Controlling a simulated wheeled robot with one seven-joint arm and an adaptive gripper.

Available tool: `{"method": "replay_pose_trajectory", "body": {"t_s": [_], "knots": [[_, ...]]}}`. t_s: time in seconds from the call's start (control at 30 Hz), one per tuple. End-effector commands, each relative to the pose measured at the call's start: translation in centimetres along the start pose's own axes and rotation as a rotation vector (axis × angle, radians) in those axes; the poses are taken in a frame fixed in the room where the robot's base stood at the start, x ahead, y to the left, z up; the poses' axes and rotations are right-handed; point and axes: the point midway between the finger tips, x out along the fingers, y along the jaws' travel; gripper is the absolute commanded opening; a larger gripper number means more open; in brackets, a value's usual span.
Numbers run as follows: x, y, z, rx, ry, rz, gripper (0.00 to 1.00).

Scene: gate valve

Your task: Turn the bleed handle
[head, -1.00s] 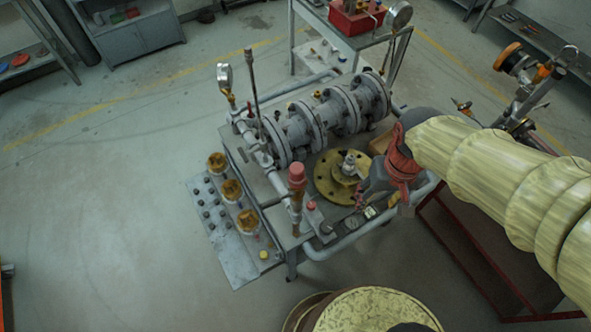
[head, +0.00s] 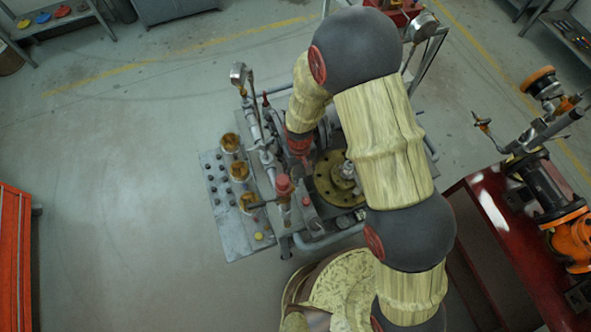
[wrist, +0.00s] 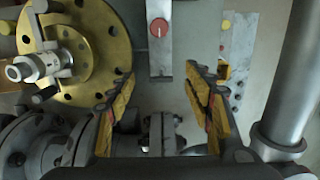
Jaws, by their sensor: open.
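I cannot tell for sure which part is the bleed handle. In the wrist view, a silver fitting (wrist: 42,66) stands on a brass disc (wrist: 88,55) at the upper left. A red knob (wrist: 158,28) sits on a grey block at the top middle. My gripper (wrist: 162,95) is open and empty, with its yellow-padded fingers apart. A grey flanged joint (wrist: 162,135) shows between and beyond the fingers. In the head view, my arm covers the gripper and much of the valve assembly; the brass disc (head: 330,185) shows beside it.
A thick grey pipe (wrist: 296,75) stands close right of my gripper in the wrist view. In the head view, a red-topped upright fitting (head: 284,187), a gauge (head: 238,75) and a panel (head: 222,220) lie left of my arm. A red table (head: 500,215) stands right.

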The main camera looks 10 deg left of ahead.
Motion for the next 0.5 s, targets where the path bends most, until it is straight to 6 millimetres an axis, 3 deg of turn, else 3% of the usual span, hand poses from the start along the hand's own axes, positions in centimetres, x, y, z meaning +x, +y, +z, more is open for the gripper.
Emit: {"method": "replay_pose_trajectory", "body": {"t_s": [0.07, 0.23, 0.5], "knots": [[-0.4, 0.0, -1.8, 0.004, 0.053, -0.002, 0.52], [0.2, 0.0, -2.5, 0.008, 0.081, -0.003, 0.52], [3.8, 0.0, -2.8, 0.008, 0.079, -0.003, 0.52]]}}
